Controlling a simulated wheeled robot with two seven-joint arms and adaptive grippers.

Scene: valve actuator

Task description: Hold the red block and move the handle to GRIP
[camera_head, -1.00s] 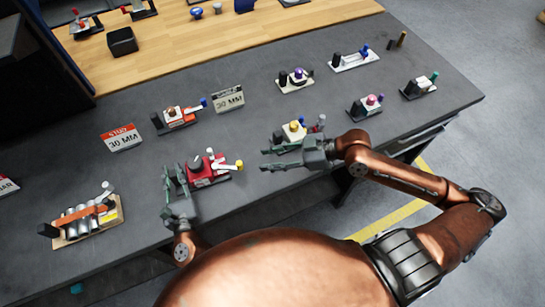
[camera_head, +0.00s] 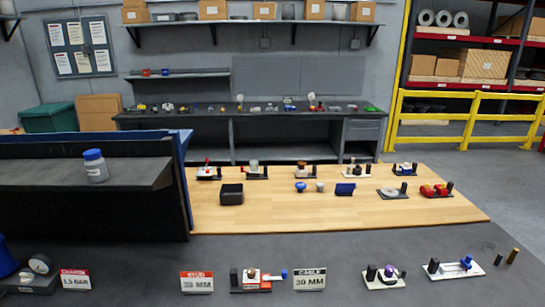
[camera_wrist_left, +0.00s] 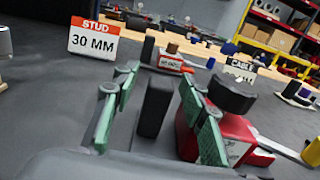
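In the left wrist view my left gripper (camera_wrist_left: 160,112) is open, its two green-padded fingers apart. A black upright post (camera_wrist_left: 155,106) stands between the fingers, and I see no contact with it. The red block (camera_wrist_left: 238,142) is to the right, partly hidden behind the right finger; I cannot tell whether they touch. A dark rounded piece (camera_wrist_left: 232,94) shows above it. A yellow knob (camera_wrist_left: 312,151), cut by the right edge, lies beyond the block. No GRIP marking is readable. The current head view shows neither gripper nor the red block.
A STUD 30 MM sign (camera_head: 197,282) and a CABLE 30 MM sign (camera_head: 309,279) flank a small red-and-white fixture (camera_head: 256,280) on the dark bench. Other fixtures (camera_head: 384,277) stand right. A wooden bench top (camera_head: 270,210) lies behind, a dark raised shelf (camera_head: 50,175) left.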

